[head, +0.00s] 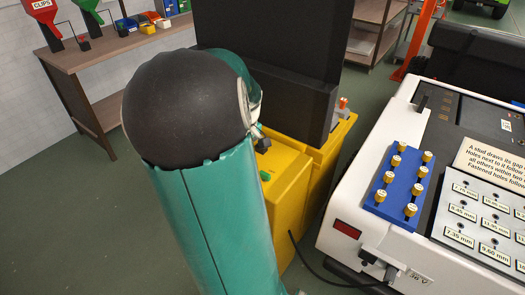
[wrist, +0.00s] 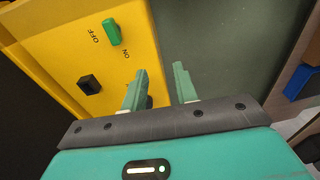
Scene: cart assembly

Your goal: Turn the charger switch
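The yellow charger (head: 290,190) stands in the middle of the head view, partly hidden by my arm. Its green switch (head: 265,176) is on top, near the left edge. In the wrist view, the green switch (wrist: 112,32) sits beside printed OFF and ON labels on the yellow face (wrist: 65,45); I cannot tell which setting it is in. A black block (wrist: 89,84) sticks out from the same face. My gripper (wrist: 160,80) is open and empty, its fingertips apart from the switch, below and right of it in the wrist view. My arm hides the gripper in the head view.
A white cart (head: 345,205) stands right of the charger, with a blue block (head: 385,190) of yellow studs on it. A black cable (head: 315,272) runs between them near the floor. A tall black panel (head: 270,50) rises behind the charger. A shelf table (head: 90,55) stands back left.

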